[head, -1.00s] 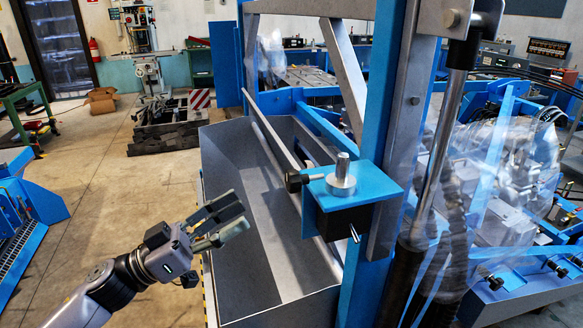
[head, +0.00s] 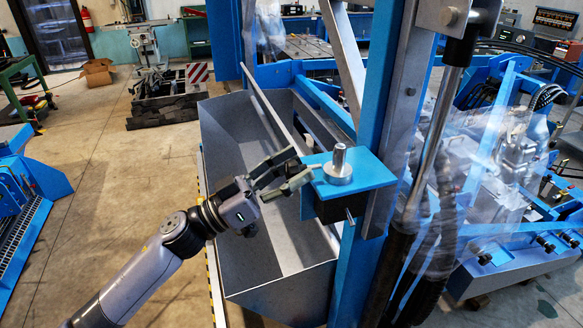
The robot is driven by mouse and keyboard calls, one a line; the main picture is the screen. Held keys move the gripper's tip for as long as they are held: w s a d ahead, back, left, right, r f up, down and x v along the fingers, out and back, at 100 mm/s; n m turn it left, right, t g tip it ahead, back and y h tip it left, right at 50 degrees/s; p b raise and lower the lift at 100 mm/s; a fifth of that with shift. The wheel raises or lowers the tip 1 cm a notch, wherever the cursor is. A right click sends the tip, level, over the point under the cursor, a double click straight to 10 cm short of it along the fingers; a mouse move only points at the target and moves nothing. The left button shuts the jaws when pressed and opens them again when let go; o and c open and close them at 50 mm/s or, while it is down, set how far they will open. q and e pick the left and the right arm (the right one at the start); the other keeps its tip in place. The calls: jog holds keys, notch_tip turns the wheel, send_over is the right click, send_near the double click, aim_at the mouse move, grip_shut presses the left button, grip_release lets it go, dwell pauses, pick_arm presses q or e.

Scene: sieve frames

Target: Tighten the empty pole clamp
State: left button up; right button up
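A blue bracket (head: 372,172) with a dark block beneath it is fixed to the upright blue post (head: 350,274). A silver round collar with a short stub (head: 338,168) stands on its top plate, and no pole shows in it. I take this to be the pole clamp. My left gripper (head: 296,168) is at the bracket's left side, its fingers apart. The fingers now cover the place of the dark side knob, so I cannot tell whether they touch it. A small pin shows at the bracket's lower front. My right gripper is not in view.
A grey metal trough (head: 227,125) lies below and behind my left arm. Clear plastic sheeting, a silver rod (head: 440,135) and dark hoses crowd the right of the bracket. Open concrete floor (head: 120,190) lies to the left.

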pick_arm(q)
jog(key=c, duration=1.1)
jog(key=shift+c, duration=0.2)
jog(key=shift+m, duration=0.3)
